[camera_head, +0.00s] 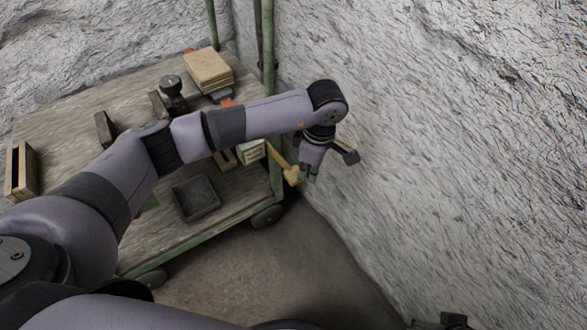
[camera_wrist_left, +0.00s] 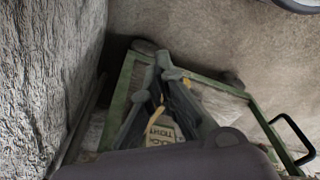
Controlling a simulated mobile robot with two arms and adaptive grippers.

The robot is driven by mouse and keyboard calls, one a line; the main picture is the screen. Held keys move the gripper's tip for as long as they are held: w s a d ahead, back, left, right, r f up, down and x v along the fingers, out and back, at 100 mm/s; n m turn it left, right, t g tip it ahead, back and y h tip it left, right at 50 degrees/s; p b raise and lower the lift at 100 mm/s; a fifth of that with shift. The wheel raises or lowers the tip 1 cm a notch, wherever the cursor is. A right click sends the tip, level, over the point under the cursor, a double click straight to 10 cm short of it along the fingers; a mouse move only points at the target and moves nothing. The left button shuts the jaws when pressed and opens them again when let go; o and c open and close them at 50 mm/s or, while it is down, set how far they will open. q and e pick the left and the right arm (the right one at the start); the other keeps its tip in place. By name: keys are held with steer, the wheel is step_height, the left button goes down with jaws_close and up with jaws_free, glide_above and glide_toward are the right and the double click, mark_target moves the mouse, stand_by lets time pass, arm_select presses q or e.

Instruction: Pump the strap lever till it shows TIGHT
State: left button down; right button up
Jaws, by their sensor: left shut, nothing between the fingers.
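A yellow strap lever (camera_head: 283,163) with a rounded end sticks out past the right end of the cart. My left gripper (camera_head: 309,173) is shut and empty, pointing down close beside the lever's end. I cannot tell whether they touch. In the left wrist view the gripper's shut fingers (camera_wrist_left: 168,68) reach away from the camera. Between and behind them shows a pale label (camera_wrist_left: 160,132) with the word TIGHT and a yellow strip (camera_wrist_left: 154,117) by it. The label's lower part is hidden by my wrist, so the full reading is unclear. My right gripper does not show clearly.
The wooden cart (camera_head: 60,115) with a green frame carries a dark tray (camera_head: 195,197), a stack of boards (camera_head: 208,70), an open wooden box (camera_head: 20,170) and small blocks. A rough plaster wall (camera_head: 450,130) stands close on the right. The floor (camera_head: 290,265) in front is clear.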

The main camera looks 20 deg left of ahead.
arm_select(q)
step_height(320, 180, up, 11)
steer(key=d, duration=0.1)
steer(key=shift+d+f, duration=0.1)
steer(key=shift+f, duration=0.05)
stand_by(0.8)
